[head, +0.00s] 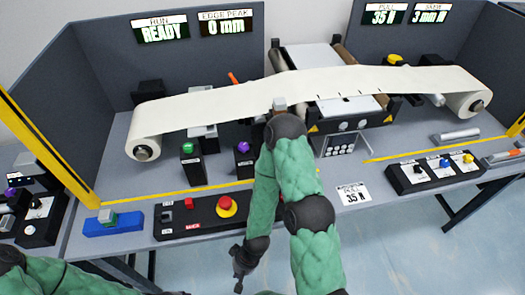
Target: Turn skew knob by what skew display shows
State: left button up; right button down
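The skew display (430,13) reads 3 mm on the right back panel, beside the pull display (384,13) reading 35 N. A black box (433,184) at the right front carries a black knob (419,169), a blue knob (444,163) and a yellow knob (468,158). Their labels are too small to read, so I cannot tell which is the skew knob. My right gripper (239,283) hangs low in front of the table's front edge, away from the knobs; its fingers are too small and dark to judge. My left forearm shows at bottom left; its gripper is out of view.
A white web (220,103) spans two rolls over the table. A black panel (205,222) with a red stop button (227,204) sits at the front left, near a blue block (110,228). A card (352,194) reads 35 N. My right arm covers the table's middle.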

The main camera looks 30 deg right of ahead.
aim_at(243, 147)
jog(key=z, duration=0.95)
